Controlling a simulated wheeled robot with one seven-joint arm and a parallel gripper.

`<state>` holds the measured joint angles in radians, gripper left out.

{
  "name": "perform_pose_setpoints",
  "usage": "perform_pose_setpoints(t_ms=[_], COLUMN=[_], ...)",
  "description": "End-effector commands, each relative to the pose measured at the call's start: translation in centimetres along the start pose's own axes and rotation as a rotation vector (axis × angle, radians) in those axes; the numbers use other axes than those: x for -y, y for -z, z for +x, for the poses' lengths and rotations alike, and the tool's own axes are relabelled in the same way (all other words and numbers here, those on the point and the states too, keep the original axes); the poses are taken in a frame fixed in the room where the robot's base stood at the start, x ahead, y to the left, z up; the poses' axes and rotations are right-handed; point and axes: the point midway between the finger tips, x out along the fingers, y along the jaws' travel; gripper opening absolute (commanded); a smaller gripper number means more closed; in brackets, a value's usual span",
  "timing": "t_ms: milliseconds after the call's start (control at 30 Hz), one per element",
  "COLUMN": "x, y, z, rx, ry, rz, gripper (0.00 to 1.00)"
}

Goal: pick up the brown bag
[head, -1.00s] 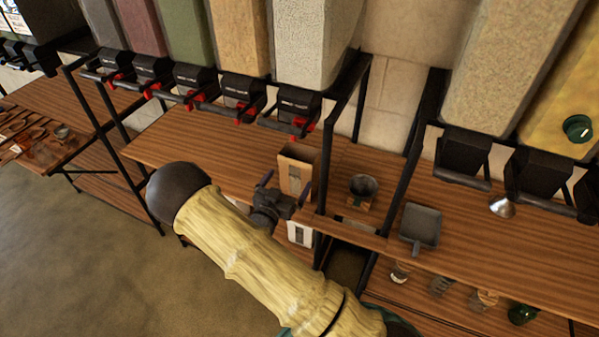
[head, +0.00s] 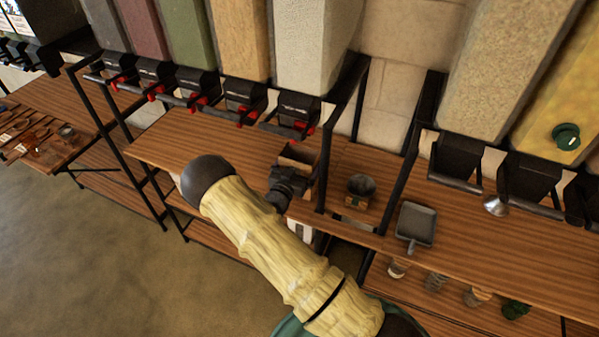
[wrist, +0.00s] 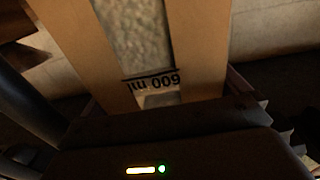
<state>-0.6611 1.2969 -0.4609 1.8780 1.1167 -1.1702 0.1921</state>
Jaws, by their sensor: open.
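The brown bag (head: 299,155) stands upright on the wooden shelf below the dispensers, open at the top. In the head view my gripper (head: 291,177) is right in front of it and hides its lower part. In the wrist view the bag (wrist: 205,45) fills the middle, close up, with a clear window and an upside-down "600 ml" mark. Dark gripper parts show at both sides of the bag there. My gripper is open; whether a finger touches the bag I cannot tell.
A black post (head: 325,160) stands just right of the bag. Beyond it are a small dark-topped container (head: 360,188) and a grey scoop (head: 416,222). A dispenser with a red part (head: 297,112) hangs above the bag. The shelf left of the bag is clear.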

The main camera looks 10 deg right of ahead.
Motion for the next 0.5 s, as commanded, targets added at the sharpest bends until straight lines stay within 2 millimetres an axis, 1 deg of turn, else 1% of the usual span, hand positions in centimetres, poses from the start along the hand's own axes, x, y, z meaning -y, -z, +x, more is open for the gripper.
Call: perform_pose_setpoints(t_ms=[33, 100, 200, 500], x=[-0.1, 0.0, 0.0, 0.0], y=[0.4, 0.2, 0.1, 0.0], z=[0.8, 1.7, 2.4, 2.4], rx=[-0.001, 0.000, 0.000, 0.000], ry=[-0.002, 0.000, 0.000, 0.001], rz=[-0.001, -0.001, -0.001, -0.001], gripper=[1.00, 1.00, 1.00, 1.00])
